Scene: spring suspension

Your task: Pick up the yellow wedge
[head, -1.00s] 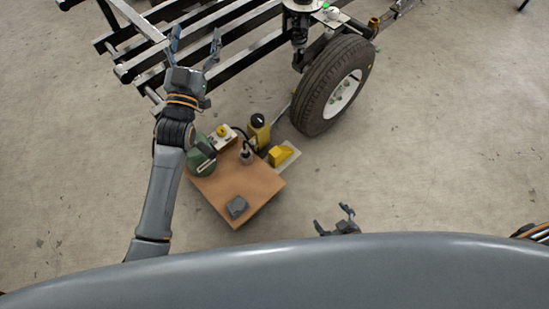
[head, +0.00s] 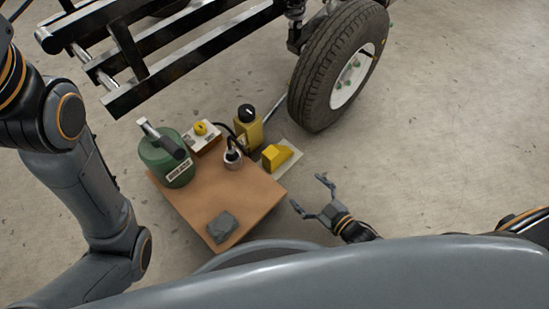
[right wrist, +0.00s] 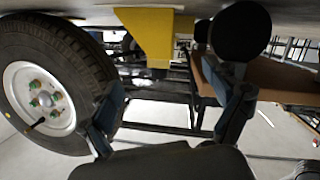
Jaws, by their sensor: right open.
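The yellow wedge (head: 277,157) sits on a pale flat plate (head: 291,149) at the right side of the brown board in the head view. It also shows at the top of the right wrist view (right wrist: 147,35), which looks upside down. My right gripper (head: 309,194) is open and empty, to the right of and below the wedge in the head view, with a gap between them. Its two spread fingers frame the lower middle of the right wrist view (right wrist: 172,92). My left arm shows at the left, but its gripper is outside the view.
The brown board (head: 255,200) carries a green canister (head: 168,157), a control box (head: 203,136) and a grey block (head: 222,225). A yellow bottle (head: 248,127) stands beside the wedge. The tyre (head: 318,85) and frame are beyond. Floor to the right is clear.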

